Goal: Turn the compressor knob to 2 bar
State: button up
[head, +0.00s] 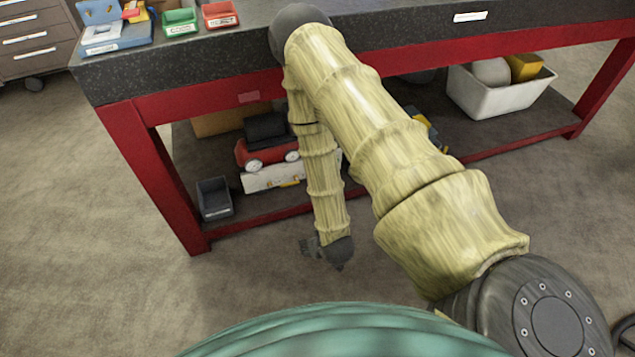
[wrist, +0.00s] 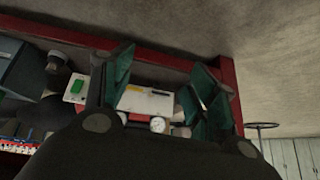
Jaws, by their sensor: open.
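A red machine with dark parts and round white faces, probably the compressor (head: 265,151), stands on the lower shelf under the bench in the head view. My arm partly covers it on the right. In the wrist view a small round white gauge (wrist: 158,124) shows between my fingers, near a pale panel (wrist: 146,101). I cannot make out the knob or read the gauge. My gripper (head: 311,246) hangs low in front of the shelf; in the wrist view its green-padded fingers (wrist: 158,80) are spread apart and nothing is seen held between them.
The bench has a dark top (head: 220,65) and red frame (head: 160,180). A dark bin (head: 214,198) stands left on the lower shelf, and a white tub (head: 500,97) stands right. Small red and green bins sit on top. Carpet in front is clear.

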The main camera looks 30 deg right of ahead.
jog(key=w+d+f+m+t+h+b, duration=0.15)
jog(key=w+d+f+t+b, duration=0.35)
jog(key=w+d+b, duration=0.55)
jog(key=w+d+f+m+t+h+b, duration=0.1)
jog(key=w+d+f+t+h+b, duration=0.1)
jog(key=w+d+f+t+b, duration=0.65)
jog(key=w+d+r+g+b, duration=0.1)
jog(key=w+b, duration=0.2)
jog(key=w, duration=0.3)
jog(key=w+d+r+g+b, duration=0.1)
jog(key=w+r+g+b, duration=0.1)
jog(key=w, duration=0.5)
jog(key=shift+d+b, duration=0.4)
jog(key=shift+b, duration=0.15)
jog(key=c, duration=1)
